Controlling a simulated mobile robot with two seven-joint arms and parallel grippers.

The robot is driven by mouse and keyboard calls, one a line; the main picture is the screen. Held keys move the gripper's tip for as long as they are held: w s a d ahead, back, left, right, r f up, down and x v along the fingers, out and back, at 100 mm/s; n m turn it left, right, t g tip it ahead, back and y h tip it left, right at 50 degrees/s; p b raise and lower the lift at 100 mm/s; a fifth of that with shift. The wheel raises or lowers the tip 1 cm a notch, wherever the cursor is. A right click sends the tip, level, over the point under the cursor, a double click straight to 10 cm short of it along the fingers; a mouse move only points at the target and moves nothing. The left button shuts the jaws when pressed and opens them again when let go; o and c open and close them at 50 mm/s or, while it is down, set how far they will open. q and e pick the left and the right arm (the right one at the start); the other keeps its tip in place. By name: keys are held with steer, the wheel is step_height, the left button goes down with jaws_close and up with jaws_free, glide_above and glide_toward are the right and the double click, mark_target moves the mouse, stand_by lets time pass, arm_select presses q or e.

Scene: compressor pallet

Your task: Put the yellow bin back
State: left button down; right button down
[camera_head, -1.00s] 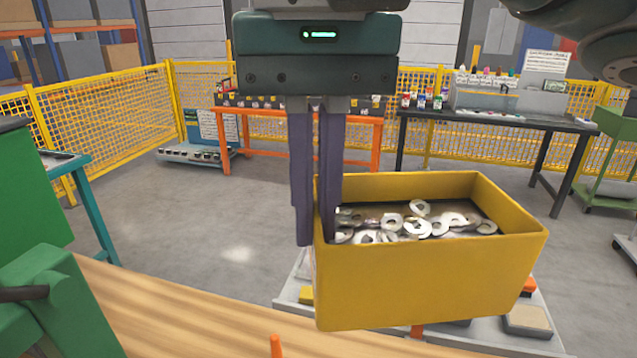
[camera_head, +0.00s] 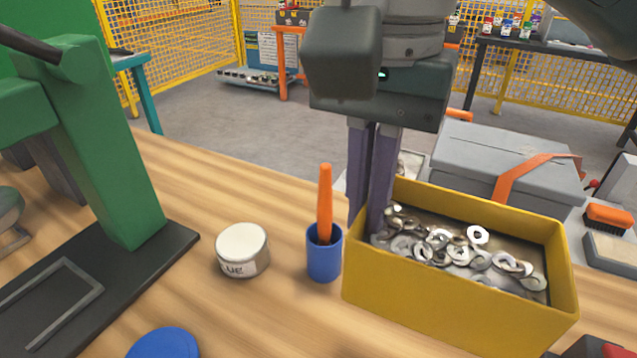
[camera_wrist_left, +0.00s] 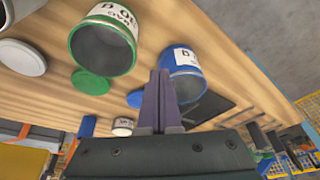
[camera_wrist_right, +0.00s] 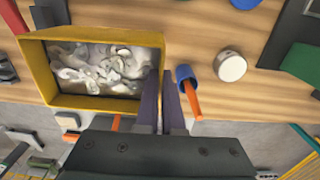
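The yellow bin (camera_head: 455,308), full of metal washers, is at the right of the head view, over the wooden table. I cannot tell whether its base touches the wood. My right gripper (camera_head: 370,225) points down with one finger on each side of the bin's left wall, pinching it. The right wrist view shows the bin (camera_wrist_right: 100,104) beside the fingers (camera_wrist_right: 162,80). My left gripper (camera_wrist_left: 160,75) shows only in the left wrist view. Its fingers are together with nothing visible between them, close to a blue can (camera_wrist_left: 184,78).
A blue cup (camera_head: 323,262) with an orange-handled tool stands just left of the bin, with a white jar (camera_head: 242,250) beside it. A green press (camera_head: 105,150) stands at left. A grey case (camera_head: 490,160) lies behind the bin. An open green can (camera_wrist_left: 105,45) shows in the left wrist view.

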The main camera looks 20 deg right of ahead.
steer(key=shift+f+b, duration=1.7)
steer(key=shift+f, duration=5.85)
steer(key=c, duration=1.1)
jaws_free()
steer(key=shift+d+f, duration=0.1)
steer(key=shift+f, duration=0.05)
steer(key=shift+o, duration=0.2)
